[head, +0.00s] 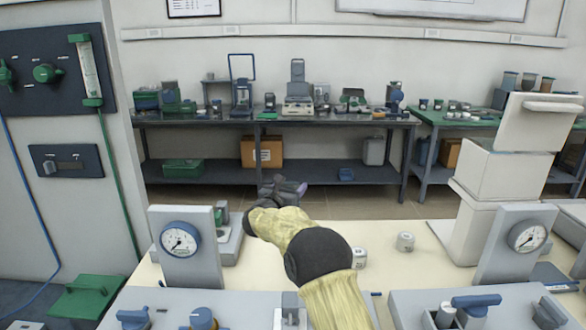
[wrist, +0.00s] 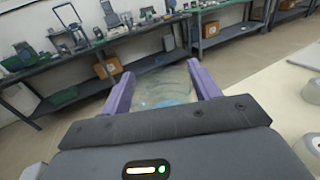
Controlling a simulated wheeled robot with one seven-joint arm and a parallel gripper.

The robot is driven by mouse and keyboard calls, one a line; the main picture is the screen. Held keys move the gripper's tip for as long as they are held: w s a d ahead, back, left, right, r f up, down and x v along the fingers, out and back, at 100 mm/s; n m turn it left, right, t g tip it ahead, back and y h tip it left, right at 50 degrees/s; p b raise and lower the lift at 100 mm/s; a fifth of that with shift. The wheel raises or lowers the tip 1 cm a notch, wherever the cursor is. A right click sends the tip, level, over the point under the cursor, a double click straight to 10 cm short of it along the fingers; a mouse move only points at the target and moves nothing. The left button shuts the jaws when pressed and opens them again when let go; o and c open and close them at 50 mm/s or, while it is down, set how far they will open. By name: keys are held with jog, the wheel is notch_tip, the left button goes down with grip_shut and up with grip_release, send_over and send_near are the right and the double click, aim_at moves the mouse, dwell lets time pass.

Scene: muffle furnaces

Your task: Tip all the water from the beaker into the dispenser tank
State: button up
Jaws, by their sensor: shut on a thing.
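My gripper (head: 292,188) reaches out past the far edge of the pale bench in the head view, at the end of my yellow-sleeved arm. In the wrist view its two purple fingers (wrist: 162,82) are shut on a clear glass beaker (wrist: 163,88). A pale blue tint shows low in the beaker, which looks like water; the level is hard to read. In the head view the beaker is mostly hidden behind the gripper. I cannot pick out the dispenser tank with certainty in either view.
Two dial gauges (head: 180,239) (head: 526,236) stand on grey units at either side. A small white pot (head: 405,241) sits on the pale bench (head: 400,275). A white stepped unit (head: 497,173) stands at right. Beyond open floor, a long dark bench (head: 330,121) holds instruments.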

notch_tip(320, 180, up, 9)
jog(key=p, duration=0.8)
